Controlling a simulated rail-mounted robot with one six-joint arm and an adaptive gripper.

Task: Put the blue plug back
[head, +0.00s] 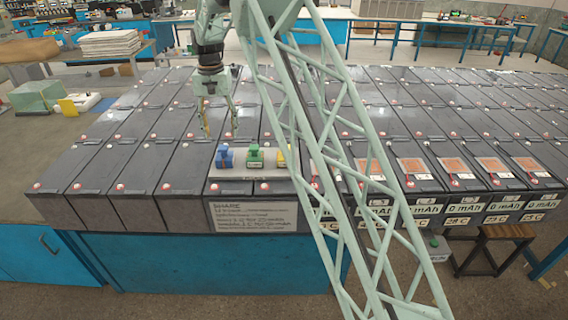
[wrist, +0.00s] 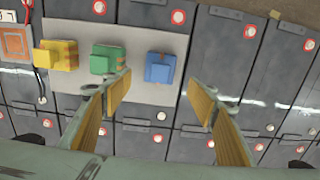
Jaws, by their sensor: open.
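The blue plug (head: 225,156) stands at the left end of a light grey plate (head: 236,172) on top of the front battery row. It also shows in the wrist view (wrist: 160,68), at the right of the green plug. The green plug (head: 255,156) is in the middle of the plate and the yellow plug (head: 281,158) is to its right, partly behind my arm's lattice. My gripper (head: 219,128) is open and empty, pointing down above and behind the blue plug. In the wrist view its fingers (wrist: 155,92) are spread, with the blue plug beyond them, apart from both tips.
Rows of dark batteries with red and white terminals surround the plate. A label reading SHARE (head: 254,216) is on the front face below it. Batteries with orange panels (head: 418,169) stand to the right. The battery tops left of the plate are clear.

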